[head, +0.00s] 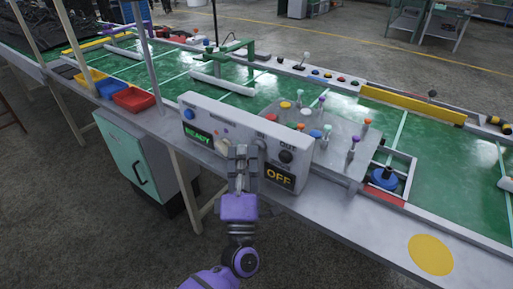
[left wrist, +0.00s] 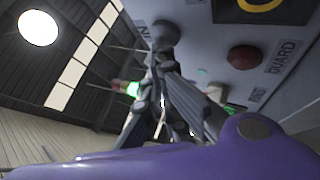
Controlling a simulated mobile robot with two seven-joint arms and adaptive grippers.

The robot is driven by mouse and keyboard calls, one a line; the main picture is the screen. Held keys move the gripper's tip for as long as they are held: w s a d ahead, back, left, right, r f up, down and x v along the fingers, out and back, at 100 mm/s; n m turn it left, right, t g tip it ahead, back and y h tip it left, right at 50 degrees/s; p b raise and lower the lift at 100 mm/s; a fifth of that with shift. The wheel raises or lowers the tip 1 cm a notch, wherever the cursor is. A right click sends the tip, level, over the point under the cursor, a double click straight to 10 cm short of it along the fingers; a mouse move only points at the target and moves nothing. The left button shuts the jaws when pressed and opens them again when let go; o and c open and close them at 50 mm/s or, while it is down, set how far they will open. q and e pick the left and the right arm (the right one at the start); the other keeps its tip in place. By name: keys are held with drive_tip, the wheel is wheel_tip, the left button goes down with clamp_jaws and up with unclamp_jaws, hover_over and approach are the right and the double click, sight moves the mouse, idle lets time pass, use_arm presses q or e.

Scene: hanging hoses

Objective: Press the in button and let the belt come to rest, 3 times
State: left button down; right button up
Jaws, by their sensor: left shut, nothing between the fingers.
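The grey control box (head: 222,118) stands at the belt's near edge, with a green READY display (head: 198,133) and an amber OFF display (head: 278,176). The in button (head: 260,144) is a grey knob beside its label; it also shows in the left wrist view (left wrist: 165,31). My left gripper (head: 243,149) is shut and empty in front of the box, its fingertips close to the in button. I cannot tell whether they touch it. The green belt (head: 335,103) runs behind the box. A blue round piece (head: 384,178) sits in a frame on it. My right gripper is not in view.
A black out knob (head: 286,157) is right of the in button. A red button (left wrist: 242,57) labelled GUARD shows in the wrist view. A panel of coloured knobs (head: 345,135) stands behind the box. Coloured bins (head: 133,99) are at left. A yellow disc (head: 430,255) marks the bench at right.

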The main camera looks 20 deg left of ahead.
use_arm(q)
drive_tip(key=shift+s, duration=0.15)
drive_tip(key=shift+s+a, duration=0.3)
drive_tip(key=shift+s, duration=0.45)
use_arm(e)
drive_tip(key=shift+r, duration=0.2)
use_arm(q)
drive_tip(key=shift+s+a+p, duration=0.2)
drive_tip(key=shift+s+a, duration=0.1)
drive_tip(key=shift+s, duration=0.5)
drive_tip(key=shift+s+a+p, duration=0.25)
drive_tip(key=shift+s, duration=0.5)
drive_tip(key=shift+s+a+p, duration=0.2)
drive_tip(key=shift+s+a, duration=0.1)
drive_tip(key=shift+s, duration=0.5)
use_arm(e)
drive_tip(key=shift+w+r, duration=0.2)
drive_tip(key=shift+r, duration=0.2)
use_arm(q)
drive_tip(key=shift+a, duration=0.1)
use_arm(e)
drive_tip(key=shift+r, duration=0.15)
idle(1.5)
